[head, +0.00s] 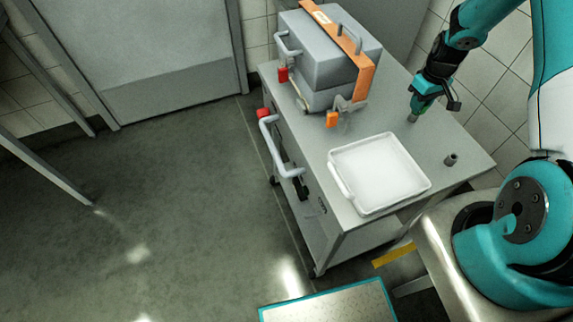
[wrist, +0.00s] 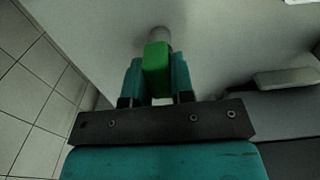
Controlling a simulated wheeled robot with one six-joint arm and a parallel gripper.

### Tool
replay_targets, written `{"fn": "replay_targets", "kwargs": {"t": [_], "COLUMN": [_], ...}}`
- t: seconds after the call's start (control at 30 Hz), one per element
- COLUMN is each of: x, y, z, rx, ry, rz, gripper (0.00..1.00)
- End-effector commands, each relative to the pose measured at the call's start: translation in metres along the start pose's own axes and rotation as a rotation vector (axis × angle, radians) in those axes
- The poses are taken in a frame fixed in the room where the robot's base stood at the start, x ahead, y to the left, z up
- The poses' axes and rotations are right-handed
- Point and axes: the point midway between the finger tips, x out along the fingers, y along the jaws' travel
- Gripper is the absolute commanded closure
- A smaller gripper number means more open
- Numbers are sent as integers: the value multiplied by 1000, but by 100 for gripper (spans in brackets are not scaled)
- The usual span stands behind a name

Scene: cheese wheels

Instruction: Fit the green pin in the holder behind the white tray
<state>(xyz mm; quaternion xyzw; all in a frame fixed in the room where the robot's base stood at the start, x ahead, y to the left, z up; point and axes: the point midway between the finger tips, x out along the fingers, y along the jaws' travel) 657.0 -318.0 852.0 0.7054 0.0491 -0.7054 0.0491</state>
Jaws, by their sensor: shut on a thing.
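My gripper (head: 416,108) is low over the far right part of the cart top, behind the white tray (head: 341,183). In the wrist view my gripper (wrist: 156,75) is shut on the green pin (wrist: 157,68), which sits between the two teal fingers. A short grey cylinder (wrist: 160,36), seemingly a holder, shows right beyond the pin's end; it also shows in the head view under the fingertips (head: 413,119). I cannot tell whether the pin is inside it or only in front of or above it.
A second, darker short cylinder (head: 451,159) stands on the cart top (head: 470,172) right of the tray. A grey box with an orange strap (head: 325,50) stands at the back left, with a grey clamp-like part (head: 346,111) in front. A tiled wall is close on the right.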

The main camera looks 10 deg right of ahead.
Motion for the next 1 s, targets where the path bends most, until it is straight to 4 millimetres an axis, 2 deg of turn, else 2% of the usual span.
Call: {"fn": "replay_targets", "kwargs": {"t": [1.0], "x": [-34], "y": [0], "z": [0], "rx": [0], "ry": [0], "rz": [0], "gripper": [100]}}
